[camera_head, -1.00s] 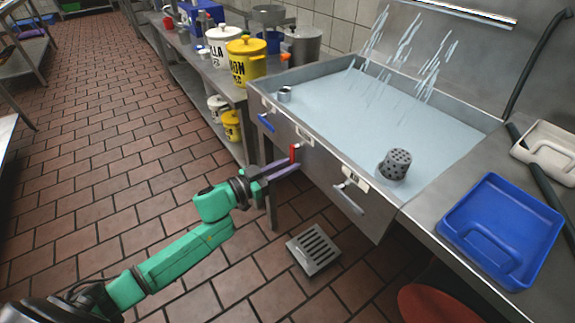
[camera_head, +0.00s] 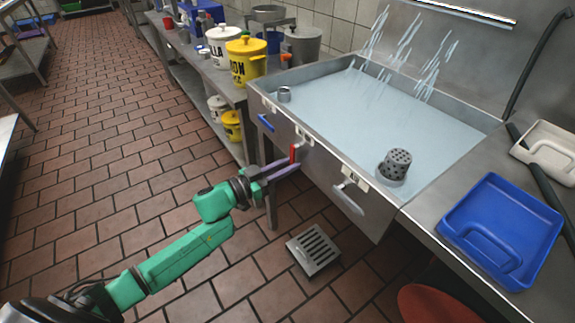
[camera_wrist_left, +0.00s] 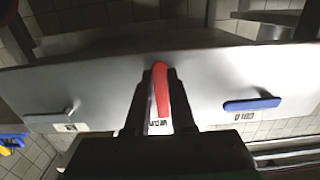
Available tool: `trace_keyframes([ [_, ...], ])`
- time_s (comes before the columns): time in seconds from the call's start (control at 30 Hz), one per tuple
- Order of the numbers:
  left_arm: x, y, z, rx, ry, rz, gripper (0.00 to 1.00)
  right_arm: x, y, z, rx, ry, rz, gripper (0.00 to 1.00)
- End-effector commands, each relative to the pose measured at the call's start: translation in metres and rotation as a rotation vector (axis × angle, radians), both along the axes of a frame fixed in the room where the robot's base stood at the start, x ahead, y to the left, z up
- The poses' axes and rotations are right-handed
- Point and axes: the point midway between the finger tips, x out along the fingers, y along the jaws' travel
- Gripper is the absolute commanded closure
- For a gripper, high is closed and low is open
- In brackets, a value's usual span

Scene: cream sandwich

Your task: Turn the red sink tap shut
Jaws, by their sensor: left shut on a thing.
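The red sink tap (camera_head: 293,152) is a small lever on the front panel of the steel sink (camera_head: 325,160). My left gripper (camera_head: 286,168) is at the panel with its purple fingers on the lever. In the left wrist view the red lever (camera_wrist_left: 161,88) sits between the two dark fingers (camera_wrist_left: 160,100), which are closed on it. The lever stands upright there, tilted slightly. Its base and label are partly hidden by the gripper. The sink holds pale water, and streams fall at its back. My right gripper is not in view.
A blue lever (camera_head: 266,122) is left of the red one and a grey lever (camera_head: 348,195) is right of it. A blue tray (camera_head: 510,235) lies on the right counter. A floor drain (camera_head: 313,250) is below. Yellow (camera_head: 245,65) and white pots stand at the left.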

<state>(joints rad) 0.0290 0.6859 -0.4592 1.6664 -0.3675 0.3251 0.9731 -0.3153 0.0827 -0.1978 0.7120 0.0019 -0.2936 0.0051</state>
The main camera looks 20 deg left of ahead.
Motion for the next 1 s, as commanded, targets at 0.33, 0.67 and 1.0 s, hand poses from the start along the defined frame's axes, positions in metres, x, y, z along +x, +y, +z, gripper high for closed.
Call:
trace_keyframes([
  [0.33,0.000,0.000,0.000,0.000,0.001,0.000,1.00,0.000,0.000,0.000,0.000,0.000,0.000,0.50],
  [0.67,-0.003,-0.003,0.004,-0.061,0.052,0.001,1.00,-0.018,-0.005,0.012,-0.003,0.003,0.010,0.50],
  [1.0,-0.011,-0.013,0.011,-0.256,0.213,0.001,1.00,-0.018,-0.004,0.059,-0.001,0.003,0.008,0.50],
])
